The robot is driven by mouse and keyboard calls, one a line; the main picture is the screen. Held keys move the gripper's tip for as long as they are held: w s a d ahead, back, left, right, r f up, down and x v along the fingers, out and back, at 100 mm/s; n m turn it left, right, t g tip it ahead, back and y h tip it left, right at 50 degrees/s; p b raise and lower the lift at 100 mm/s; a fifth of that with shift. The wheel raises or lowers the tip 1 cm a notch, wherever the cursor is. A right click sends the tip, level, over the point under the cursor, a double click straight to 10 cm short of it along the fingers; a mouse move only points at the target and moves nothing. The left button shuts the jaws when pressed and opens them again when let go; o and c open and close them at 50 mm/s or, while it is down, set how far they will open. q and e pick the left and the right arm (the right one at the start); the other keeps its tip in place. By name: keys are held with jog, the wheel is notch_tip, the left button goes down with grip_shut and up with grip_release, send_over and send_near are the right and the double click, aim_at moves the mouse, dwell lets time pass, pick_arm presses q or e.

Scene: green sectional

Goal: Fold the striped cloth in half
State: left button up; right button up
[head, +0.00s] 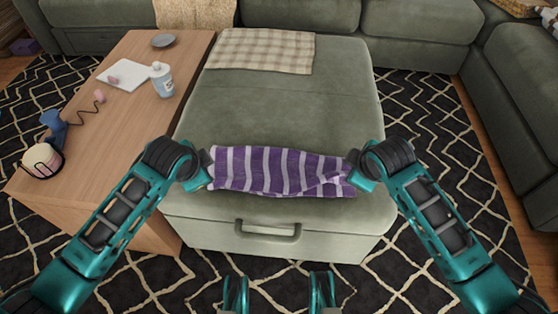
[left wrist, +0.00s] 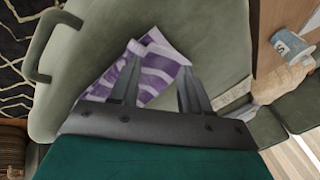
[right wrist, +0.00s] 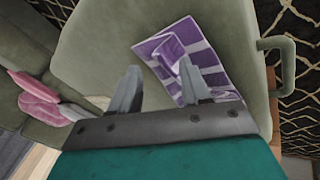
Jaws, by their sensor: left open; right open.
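The purple and white striped cloth (head: 278,171) lies as a long narrow strip across the near end of the green ottoman (head: 290,90), with some wrinkles toward its right end. My left gripper (head: 198,176) is at the cloth's left end, and my right gripper (head: 358,176) is at its right end. In the left wrist view the left fingers (left wrist: 155,85) are spread, with a cloth corner (left wrist: 150,62) beside and below them. In the right wrist view the right fingers (right wrist: 162,85) are spread, with one finger over the cloth (right wrist: 185,55). Whether the fingers touch the cloth is unclear.
A beige checked cloth (head: 262,50) lies at the ottoman's far end. The ottoman's middle is clear. A handle (head: 268,231) is on its front.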

pick_arm(q)
jog(key=s+v, duration=0.1)
jog(key=v, duration=0.6)
jog(key=shift+f, duration=0.3)
pick_arm(e)
jog(key=s+v, duration=0.1)
jog(key=v, duration=0.6)
jog(key=shift+f, duration=0.35)
pick_arm(q)
jog(key=shift+s, duration=0.1)
jog(key=shift+c, duration=0.2)
pick_arm(e)
jog(key=shift+s, duration=0.1)
jog(key=shift+c, duration=0.2)
